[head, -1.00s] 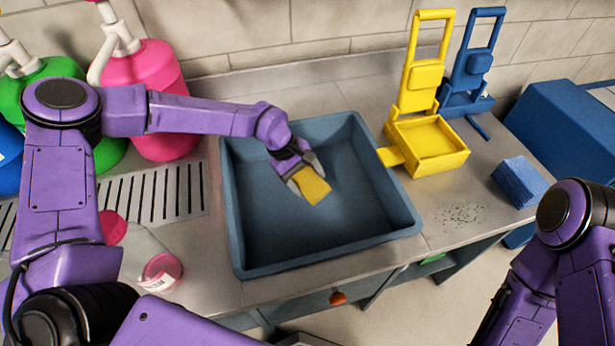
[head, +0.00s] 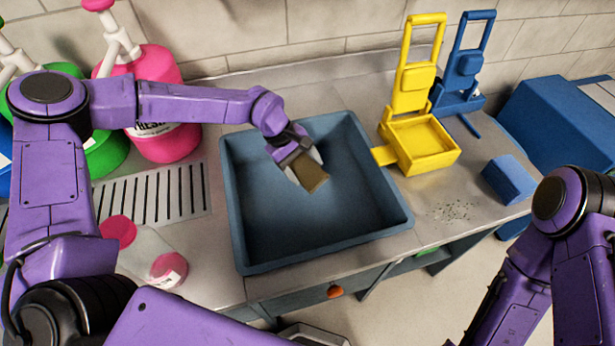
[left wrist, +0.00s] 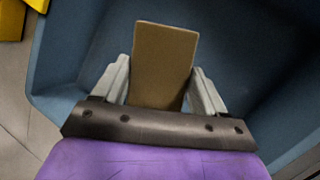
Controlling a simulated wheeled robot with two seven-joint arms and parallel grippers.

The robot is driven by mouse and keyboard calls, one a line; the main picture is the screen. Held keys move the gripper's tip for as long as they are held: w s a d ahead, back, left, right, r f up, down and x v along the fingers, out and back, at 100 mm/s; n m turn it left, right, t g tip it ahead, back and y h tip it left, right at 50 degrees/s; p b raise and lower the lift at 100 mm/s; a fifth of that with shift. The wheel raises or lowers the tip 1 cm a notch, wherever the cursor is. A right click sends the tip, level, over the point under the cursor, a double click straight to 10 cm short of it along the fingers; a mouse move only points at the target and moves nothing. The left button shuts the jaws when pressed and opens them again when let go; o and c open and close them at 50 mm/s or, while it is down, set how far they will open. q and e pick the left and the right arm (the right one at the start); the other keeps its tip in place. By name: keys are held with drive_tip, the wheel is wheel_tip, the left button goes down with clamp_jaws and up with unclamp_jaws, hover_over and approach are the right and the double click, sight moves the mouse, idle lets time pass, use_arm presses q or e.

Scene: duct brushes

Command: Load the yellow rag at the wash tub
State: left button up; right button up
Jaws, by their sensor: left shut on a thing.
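The yellow rag (head: 313,180) is a small flat rectangle, now a dark brownish yellow. My left gripper (head: 304,170) is shut on it inside the wash tub (head: 285,225), a grey-blue rectangular basin. In the left wrist view the rag (left wrist: 163,62) stands out between the two pale fingers of the gripper (left wrist: 160,80), with the tub wall (left wrist: 62,62) around. I cannot tell whether the rag touches the tub floor or any liquid. My right arm shows at the lower right of the head view; its gripper is out of view.
A yellow wringer-like tray with an upright handle (head: 422,145) stands right of the tub, with a similar blue one (head: 462,85) behind. A blue block (head: 508,180) and dark specks (head: 452,211) lie on the right counter. Pink (head: 160,75) and green jugs stand left.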

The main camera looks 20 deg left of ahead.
sight(304, 169)
use_arm(q)
drive_tip(key=shift+r+p, duration=1.55)
drive_tip(key=shift+r, duration=0.95)
wheel_tip(304, 169, up, 4)
drive_tip(key=p, duration=0.3)
idle(0.4)
idle(0.3)
